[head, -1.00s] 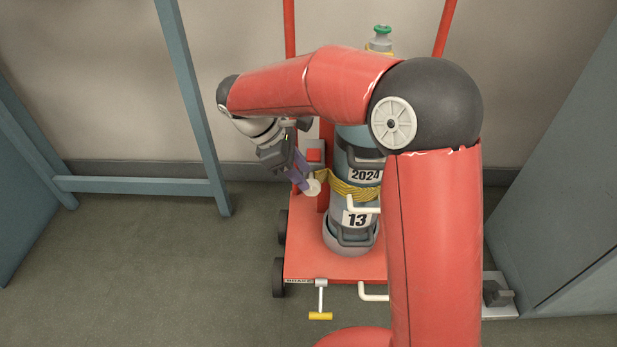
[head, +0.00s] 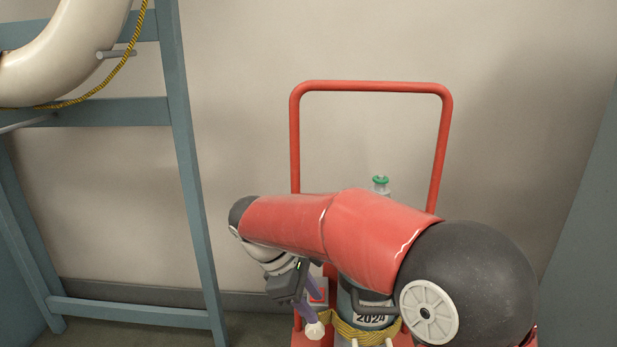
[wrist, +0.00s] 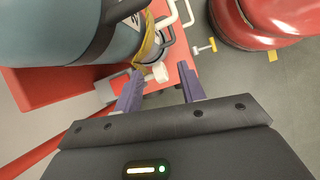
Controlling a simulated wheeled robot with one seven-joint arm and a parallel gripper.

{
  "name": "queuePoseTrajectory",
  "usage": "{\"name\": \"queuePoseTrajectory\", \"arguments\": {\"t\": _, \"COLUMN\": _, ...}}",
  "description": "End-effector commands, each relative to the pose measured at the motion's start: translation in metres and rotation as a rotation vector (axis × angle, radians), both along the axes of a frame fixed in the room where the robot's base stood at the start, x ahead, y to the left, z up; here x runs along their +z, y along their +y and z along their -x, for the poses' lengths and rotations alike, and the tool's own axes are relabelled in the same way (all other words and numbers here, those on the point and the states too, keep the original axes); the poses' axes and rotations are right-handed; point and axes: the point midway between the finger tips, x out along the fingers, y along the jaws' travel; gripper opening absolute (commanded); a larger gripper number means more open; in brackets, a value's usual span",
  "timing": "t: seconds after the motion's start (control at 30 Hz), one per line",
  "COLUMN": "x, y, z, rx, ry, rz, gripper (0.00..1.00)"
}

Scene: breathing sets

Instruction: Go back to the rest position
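My gripper (wrist: 158,86) is open in the wrist view, its two purple fingers apart with nothing held between them. A white knob (wrist: 160,72) shows just past the fingertips. In the head view my gripper (head: 309,318) points down at the left side of the blue-grey cylinder (head: 346,303), which stands on a red trolley (head: 296,135). My red arm covers much of the cylinder. The cylinder (wrist: 60,30) also shows at upper left in the wrist view, close to the left finger.
A yellow rope (head: 362,333) runs around the cylinder. A blue-grey rack (head: 190,180) with a cream tube (head: 60,50) stands at left. A grey-blue panel (head: 590,230) is at right.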

Motion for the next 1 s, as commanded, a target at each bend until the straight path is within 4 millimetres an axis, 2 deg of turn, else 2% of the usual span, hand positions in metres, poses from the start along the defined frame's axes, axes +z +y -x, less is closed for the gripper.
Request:
{"name": "queuePoseTrajectory", "arguments": {"t": 0.03, "x": 0.021, "y": -0.016, "z": 0.012, "rx": -0.067, "ry": -0.056, "rz": -0.021, "gripper": 0.4}}
{"name": "queuePoseTrajectory", "arguments": {"t": 0.2, "x": 0.057, "y": -0.066, "z": 0.055, "rx": -0.34, "ry": -0.237, "rz": -0.137, "gripper": 0.4}}
{"name": "queuePoseTrajectory", "arguments": {"t": 0.33, "x": 0.076, "y": -0.099, "z": 0.091, "rx": -0.565, "ry": -0.378, "rz": -0.258, "gripper": 0.4}}
{"name": "queuePoseTrajectory", "arguments": {"t": 0.5, "x": 0.089, "y": -0.132, "z": 0.137, "rx": -0.865, "ry": -0.55, "rz": -0.45, "gripper": 0.4}}
{"name": "queuePoseTrajectory", "arguments": {"t": 0.7, "x": 0.09, "y": -0.15, "z": 0.173, "rx": -1.127, "ry": -0.684, "rz": -0.655, "gripper": 0.4}}
{"name": "queuePoseTrajectory", "arguments": {"t": 0.8, "x": 0.089, "y": -0.154, "z": 0.18, "rx": -1.194, "ry": -0.714, "rz": -0.713, "gripper": 0.4}}
{"name": "queuePoseTrajectory", "arguments": {"t": 1.0, "x": 0.087, "y": -0.155, "z": 0.184, "rx": -1.228, "ry": -0.729, "rz": -0.741, "gripper": 0.4}}
